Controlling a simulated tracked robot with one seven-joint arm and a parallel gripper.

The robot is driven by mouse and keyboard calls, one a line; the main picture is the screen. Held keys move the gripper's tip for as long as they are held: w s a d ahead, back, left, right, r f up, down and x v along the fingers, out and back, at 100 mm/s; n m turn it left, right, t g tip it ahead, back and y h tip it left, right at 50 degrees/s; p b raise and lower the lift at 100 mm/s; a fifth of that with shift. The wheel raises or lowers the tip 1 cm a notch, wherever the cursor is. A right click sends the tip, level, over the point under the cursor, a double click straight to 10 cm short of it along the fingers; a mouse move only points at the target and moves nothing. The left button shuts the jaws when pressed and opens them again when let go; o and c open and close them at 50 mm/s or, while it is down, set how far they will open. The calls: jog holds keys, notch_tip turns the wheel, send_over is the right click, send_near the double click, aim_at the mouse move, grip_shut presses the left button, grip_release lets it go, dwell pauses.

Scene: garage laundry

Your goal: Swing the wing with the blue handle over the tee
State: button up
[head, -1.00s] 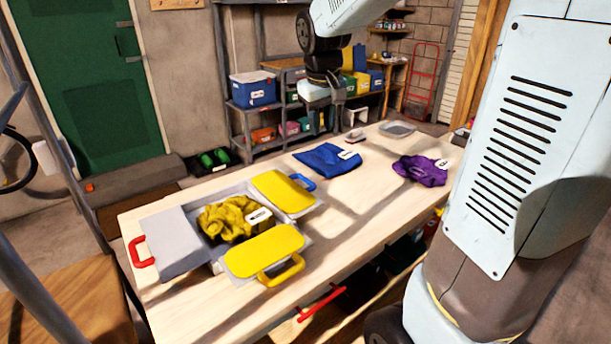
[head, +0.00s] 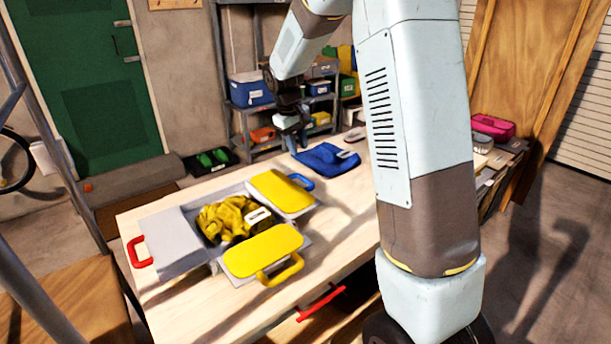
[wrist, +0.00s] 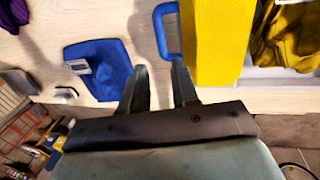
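The yellow wing (head: 281,193) with the blue handle (head: 302,182) lies flat, folded outward at the board's back right side. The yellow tee (head: 226,222), with a white label, lies crumpled in the middle of the board. My gripper (head: 296,142) is open and empty above the table's back edge, behind the blue handle. In the wrist view, my fingers (wrist: 160,78) point toward the blue handle (wrist: 160,35), which shows just past their tips with the yellow wing (wrist: 215,45) to its right. I cannot tell their height above it.
A grey wing (head: 172,240) with a red handle and a yellow wing (head: 262,250) with a yellow handle lie folded out. A blue folded cloth (head: 328,161) lies near my gripper. Shelves (head: 240,125) stand behind the table. My arm hides the table's right end.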

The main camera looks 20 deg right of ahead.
aim_at(305, 178)
jog(key=x, duration=1.2)
jog(key=shift+f, duration=0.1)
grip_shut()
